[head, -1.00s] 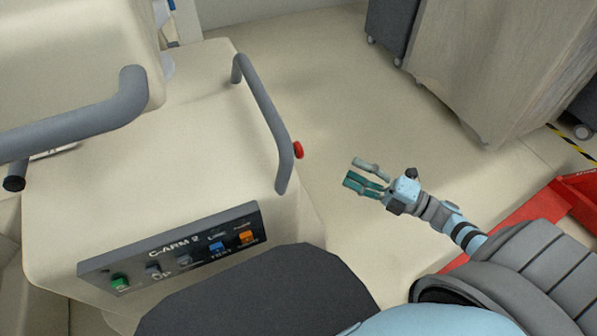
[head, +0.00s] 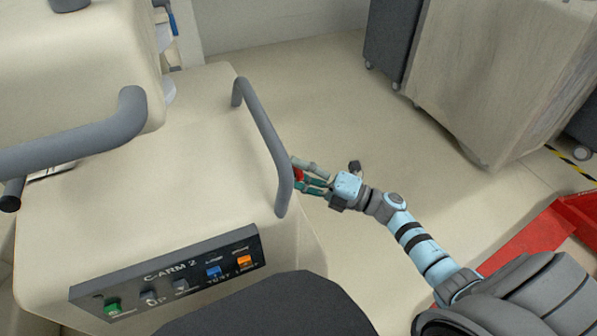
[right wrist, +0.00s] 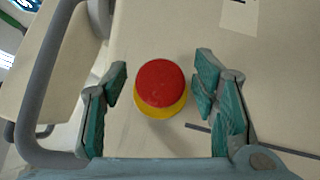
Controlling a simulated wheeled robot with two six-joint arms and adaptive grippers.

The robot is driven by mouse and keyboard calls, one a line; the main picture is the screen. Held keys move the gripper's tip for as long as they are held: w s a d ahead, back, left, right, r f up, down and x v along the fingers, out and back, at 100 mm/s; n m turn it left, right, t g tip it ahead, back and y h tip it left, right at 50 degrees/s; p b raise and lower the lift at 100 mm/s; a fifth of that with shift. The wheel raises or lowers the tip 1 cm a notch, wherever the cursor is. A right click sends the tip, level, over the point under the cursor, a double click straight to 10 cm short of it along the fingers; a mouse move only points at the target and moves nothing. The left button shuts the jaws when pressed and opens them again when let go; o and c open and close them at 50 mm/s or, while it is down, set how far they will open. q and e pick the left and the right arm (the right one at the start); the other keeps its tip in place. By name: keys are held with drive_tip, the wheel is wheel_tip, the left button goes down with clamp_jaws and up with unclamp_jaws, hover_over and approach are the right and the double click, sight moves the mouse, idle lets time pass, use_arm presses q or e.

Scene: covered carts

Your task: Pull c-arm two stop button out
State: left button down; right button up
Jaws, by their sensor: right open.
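The red stop button (head: 298,174) is on the right side of the cream C-arm 2 cart (head: 200,120), beside the grey handle. In the right wrist view the round red button (right wrist: 160,83) sits on a yellow base (right wrist: 162,110), on the cart's cream side panel. My right gripper (head: 303,176) is at the button. In the right wrist view its teal fingers (right wrist: 160,92) are open, one on each side of the button, with gaps showing on both sides. My left gripper is not in view.
A grey handle (head: 262,140) rises close to my right gripper's fingers. The "C-ARM 2" panel (head: 168,278) faces me with several coloured controls. A wooden-sided cabinet (head: 490,80) and a red object (head: 540,235) stand at the right. Floor between is clear.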

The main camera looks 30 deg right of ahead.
clamp_jaws()
drive_tip(key=shift+d+b, duration=0.4)
drive_tip(key=shift+d, duration=0.45)
unclamp_jaws()
drive_tip(key=shift+d, duration=0.15)
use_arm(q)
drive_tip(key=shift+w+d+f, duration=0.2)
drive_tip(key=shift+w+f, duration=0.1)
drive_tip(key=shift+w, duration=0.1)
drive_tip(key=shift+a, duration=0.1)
use_arm(e)
drive_tip(key=v, duration=1.2)
